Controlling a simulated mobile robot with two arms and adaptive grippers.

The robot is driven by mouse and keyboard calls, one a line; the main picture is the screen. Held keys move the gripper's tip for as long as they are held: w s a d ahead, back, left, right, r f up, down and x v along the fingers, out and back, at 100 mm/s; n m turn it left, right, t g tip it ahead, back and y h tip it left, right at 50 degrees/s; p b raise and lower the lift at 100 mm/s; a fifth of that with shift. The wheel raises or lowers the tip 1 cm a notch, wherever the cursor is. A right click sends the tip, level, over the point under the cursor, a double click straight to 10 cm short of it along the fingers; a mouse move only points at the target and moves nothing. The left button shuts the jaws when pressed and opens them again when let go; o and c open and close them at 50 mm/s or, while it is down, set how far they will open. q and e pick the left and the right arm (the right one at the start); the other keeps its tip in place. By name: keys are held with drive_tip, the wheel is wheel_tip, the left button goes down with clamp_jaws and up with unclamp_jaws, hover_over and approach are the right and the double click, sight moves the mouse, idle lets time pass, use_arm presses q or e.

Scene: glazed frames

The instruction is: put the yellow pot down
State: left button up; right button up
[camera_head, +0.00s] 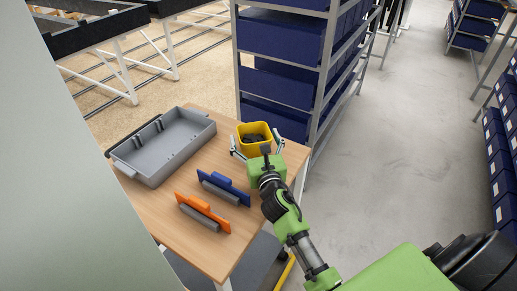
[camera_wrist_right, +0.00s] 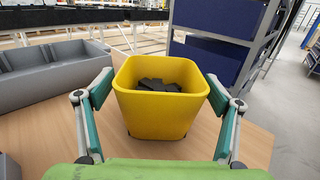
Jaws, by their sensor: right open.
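The yellow pot (camera_head: 244,129) stands upright at the far right corner of the wooden table (camera_head: 160,215). Dark pieces lie inside it. In the right wrist view the pot (camera_wrist_right: 160,118) is in the middle, resting on the wooden top. My right gripper (camera_head: 257,143) is open, with one finger on each side of the pot. In the wrist view the fingers of the right gripper (camera_wrist_right: 160,102) show gaps to the pot's walls. My left gripper is not in view.
A grey tray (camera_head: 124,157) lies on the left of the table. A blue-handled tool (camera_head: 224,186) and an orange-handled tool (camera_head: 203,212) lie nearer the front. A shelf rack with blue bins (camera_head: 283,43) stands close behind the pot. The floor at right is clear.

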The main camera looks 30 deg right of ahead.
drive_tip(key=b+v, duration=0.1)
drive_tip(key=v, duration=1.1)
